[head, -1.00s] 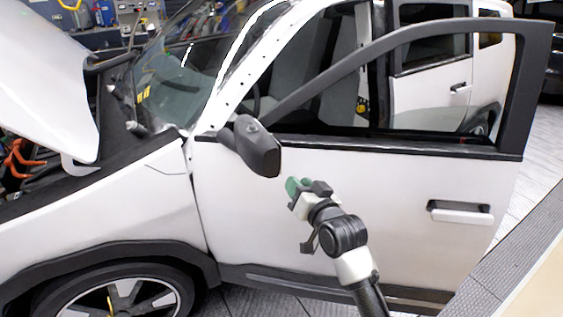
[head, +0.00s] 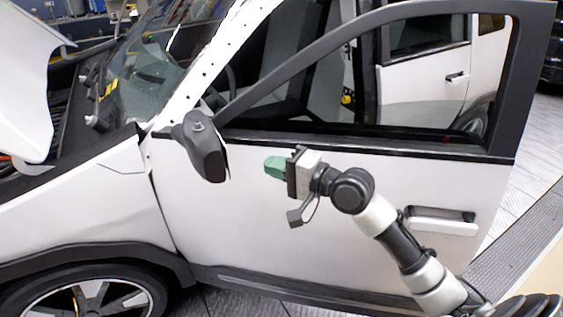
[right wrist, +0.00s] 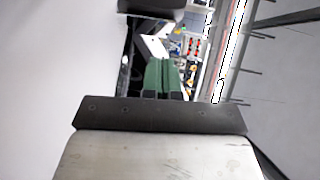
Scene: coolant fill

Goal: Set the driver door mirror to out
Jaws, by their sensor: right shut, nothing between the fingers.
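The driver door mirror (head: 205,147) is a dark housing at the front upper corner of the white driver door (head: 330,215). In the head view it stands out from the door. Part of a dark shape, probably the mirror (right wrist: 152,6), shows at the top of the right wrist view. My right gripper (head: 268,165) has green fingers and is shut and empty. It is to the right of the mirror, apart from it, in front of the door panel. The green fingers also show together in the right wrist view (right wrist: 163,78). My left gripper is not in view.
The door handle (head: 440,220) is behind my right arm's side of the door. The raised white hood (head: 25,80) is at the left. A front wheel (head: 85,300) is below. Free room lies between gripper and mirror.

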